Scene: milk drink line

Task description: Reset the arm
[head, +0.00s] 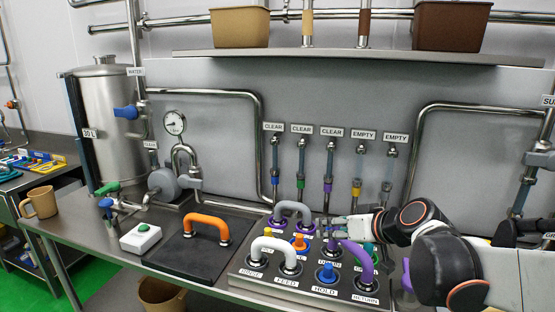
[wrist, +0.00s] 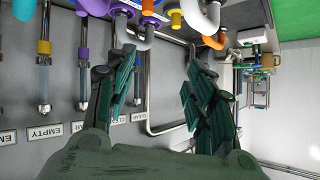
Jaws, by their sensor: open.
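My arm (head: 492,274) reaches in from the right in the head view, bent low over the valve panel. My gripper (head: 335,227) points left, just above the back part of the panel. In the wrist view my gripper (wrist: 160,65) shows two dark green fingers spread apart with nothing between them. The valve panel (head: 240,275) carries purple, white and grey hoses and several coloured knobs. The arm and gripper hide part of its right side.
A steel tank (head: 108,125), pressure gauge (head: 174,122) and tan mug (head: 41,202) are farther left. Labelled sight tubes (head: 329,160) line the back wall.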

